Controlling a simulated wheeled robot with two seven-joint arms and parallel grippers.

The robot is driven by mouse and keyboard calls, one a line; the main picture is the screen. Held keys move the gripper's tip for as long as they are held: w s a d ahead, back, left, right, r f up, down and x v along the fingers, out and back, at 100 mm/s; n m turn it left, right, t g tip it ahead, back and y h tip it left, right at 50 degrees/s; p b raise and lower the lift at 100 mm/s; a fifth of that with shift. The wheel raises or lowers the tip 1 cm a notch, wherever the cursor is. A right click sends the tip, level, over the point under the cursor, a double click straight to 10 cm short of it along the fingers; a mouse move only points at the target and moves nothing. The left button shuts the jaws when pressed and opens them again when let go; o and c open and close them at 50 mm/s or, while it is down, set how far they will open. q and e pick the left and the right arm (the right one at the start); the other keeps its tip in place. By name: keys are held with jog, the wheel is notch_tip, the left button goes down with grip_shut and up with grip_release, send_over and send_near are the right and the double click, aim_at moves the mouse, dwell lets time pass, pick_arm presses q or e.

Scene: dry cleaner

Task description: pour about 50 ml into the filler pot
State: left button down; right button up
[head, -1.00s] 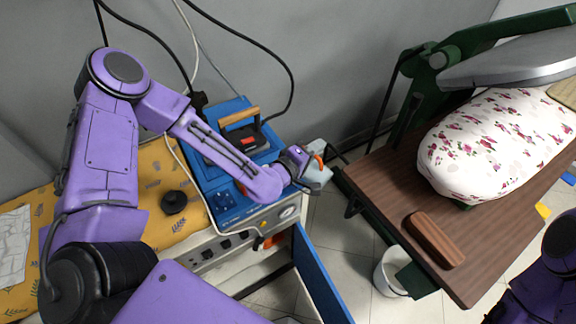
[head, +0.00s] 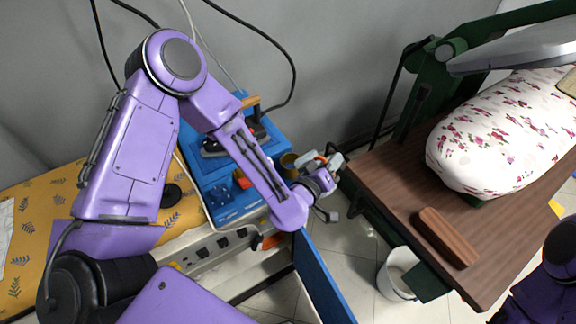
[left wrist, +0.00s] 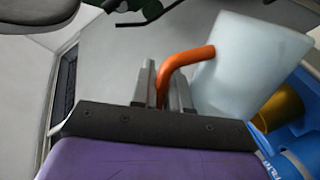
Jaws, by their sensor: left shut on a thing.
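My left gripper (head: 330,168) is shut on the orange handle (left wrist: 180,68) of a pale translucent jug (left wrist: 245,65). It holds the jug in the air near the right side of the blue steam unit (head: 232,200). In the left wrist view the jug leans to the right; its contents cannot be made out. A brass-coloured pot (head: 289,160), likely the filler pot, stands at the blue unit's right side. It also shows in the left wrist view (left wrist: 280,106), just beside the jug and partly hidden by it. My right gripper is out of view.
An iron (head: 235,140) with a wooden handle rests on the blue unit. The brown ironing table (head: 385,185) with a flowered pad (head: 495,140) stands to the right. A white bucket (head: 396,275) is on the floor. Cables hang behind my arm.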

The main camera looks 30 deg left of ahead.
pick_arm(q)
jog(key=s+d+f+m+t+y+b, duration=0.1)
jog(key=d+f+m+t+b, duration=0.1)
jog(key=d+f+m+b, duration=0.5)
notch_tip(320, 180, down, 3)
jog(key=m+b, duration=0.2)
jog(key=b, duration=0.2)
jog(key=shift+s+d, duration=0.2)
jog(key=shift+d, duration=0.1)
jog(key=shift+r, duration=0.1)
